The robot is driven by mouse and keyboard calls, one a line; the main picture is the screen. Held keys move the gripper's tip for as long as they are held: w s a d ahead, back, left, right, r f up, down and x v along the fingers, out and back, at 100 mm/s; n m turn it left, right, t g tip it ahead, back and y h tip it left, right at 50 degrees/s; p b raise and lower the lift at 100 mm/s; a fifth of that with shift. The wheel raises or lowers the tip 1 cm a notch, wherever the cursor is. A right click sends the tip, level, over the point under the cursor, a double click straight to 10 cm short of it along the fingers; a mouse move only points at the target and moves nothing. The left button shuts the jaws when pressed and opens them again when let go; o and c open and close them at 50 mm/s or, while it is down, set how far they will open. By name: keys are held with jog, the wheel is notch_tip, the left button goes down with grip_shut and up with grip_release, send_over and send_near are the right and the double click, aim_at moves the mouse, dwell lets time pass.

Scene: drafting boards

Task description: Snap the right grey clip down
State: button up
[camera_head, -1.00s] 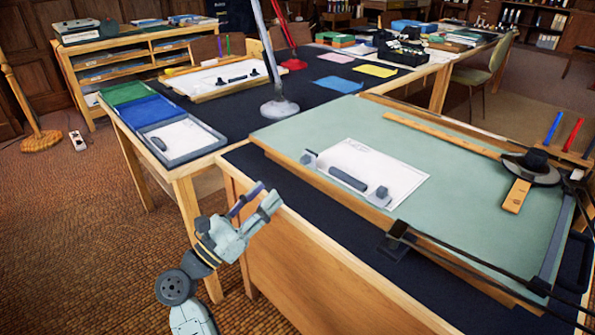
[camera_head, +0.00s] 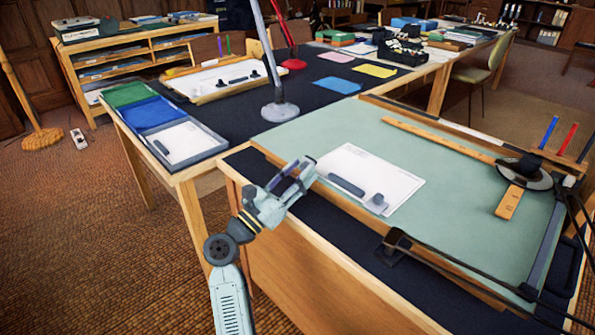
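The right grey clip (camera_head: 376,203) stands at the lower right corner of a white sheet (camera_head: 395,184) on the near green drafting board (camera_head: 460,205). A dark bar (camera_head: 347,186) lies on the sheet to its left. The left clip's place is behind my gripper. My gripper (camera_head: 305,166) is over the board's left edge, left of the bar and well apart from the right clip. Its two fingers appear spread, with nothing seen between them. Whether the right clip is raised or down is too small to tell.
A wooden ruler arm (camera_head: 440,139) with a black round head (camera_head: 530,172) crosses the board's right side. A black jointed lamp arm (camera_head: 450,264) runs along its front edge. A lamp stand (camera_head: 279,108) rises from the table behind. Blue and green trays (camera_head: 160,112) lie at left.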

jog(key=shift+c, duration=0.4)
grip_shut()
